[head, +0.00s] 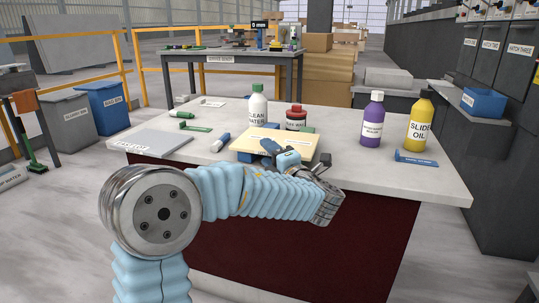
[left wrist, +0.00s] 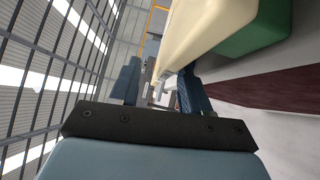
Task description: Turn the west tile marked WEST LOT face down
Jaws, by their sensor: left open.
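A cream tile (head: 282,140) lies near the middle of the stone slab, raised on small supports. Its lettering is partly hidden by my left gripper and too small to read. A green block (head: 307,129) shows at its far side. My left gripper (head: 268,150) is open at the near edge of the cream tile. In the left wrist view its two blue fingers (left wrist: 160,88) stand apart, with the cream tile (left wrist: 205,25) close at upper right and green beneath it. I cannot tell whether they touch. A grey tile (head: 150,142) lies flat at the slab's left, its label unreadable.
On the slab (head: 440,184), a white-green bottle (head: 257,105) and a red-lidded jar (head: 296,119) stand behind the cream tile. Markers lie left.

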